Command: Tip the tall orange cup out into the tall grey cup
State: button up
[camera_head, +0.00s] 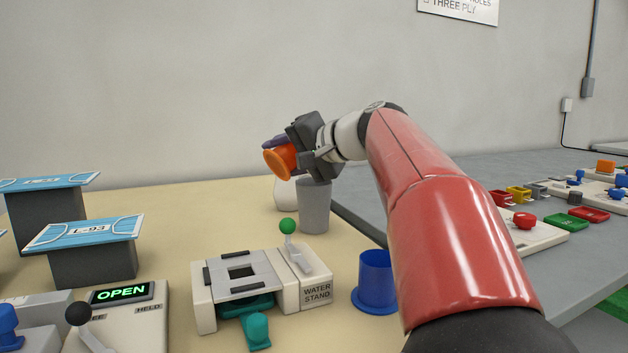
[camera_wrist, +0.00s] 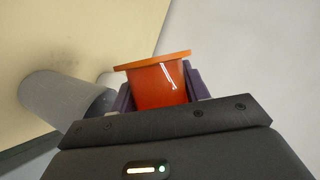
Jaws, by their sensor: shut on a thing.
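The orange cup (camera_head: 280,161) is held by my gripper (camera_head: 288,147) above the table. It is tilted well over, its wide end facing down and left in the head view. In the wrist view the orange cup (camera_wrist: 158,84) sits between the two purple fingers of my gripper (camera_wrist: 158,92). The tall grey cup (camera_head: 314,208) stands upright on the table, just below and to the right of the orange cup. It also shows in the wrist view (camera_wrist: 58,98), at left, partly hidden by my gripper. The insides of both cups cannot be seen.
A white rounded object (camera_head: 287,193) stands beside the grey cup. A blue cup (camera_head: 376,283) stands nearer, at right. The water stand (camera_head: 265,283) with a green-knobbed lever is in front. A grey table (camera_head: 470,180) lies right.

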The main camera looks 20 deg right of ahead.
jog(key=shift+d+r+m+y+p, duration=0.1)
jog(key=shift+r+m+y+p, duration=0.25)
jog(key=shift+m+y+p, duration=0.25)
jog(key=shift+w+d+r+m, duration=0.1)
jog(key=shift+d+r+m, duration=0.15)
jog(key=shift+m, duration=0.25)
jog(key=shift+d+r+m+y+p, duration=0.15)
jog(key=shift+d+m+y+p, duration=0.2)
jog(key=shift+p, duration=0.3)
jog(key=shift+m+t, duration=0.25)
jog(key=shift+t, duration=0.05)
jog(key=shift+a+r+m+y, duration=0.1)
jog(key=shift+a+m+y, duration=0.15)
jog(key=shift+m, duration=0.05)
jog(key=shift+r, duration=0.1)
jog(key=shift+d+r+m+t+y+p, duration=0.2)
jog(key=shift+m+y, duration=0.1)
jog(key=shift+m, duration=0.35)
jog(key=shift+d+r+m+t+y+p, duration=0.15)
jog(key=shift+m+y, duration=0.15)
jog(key=shift+m, duration=0.35)
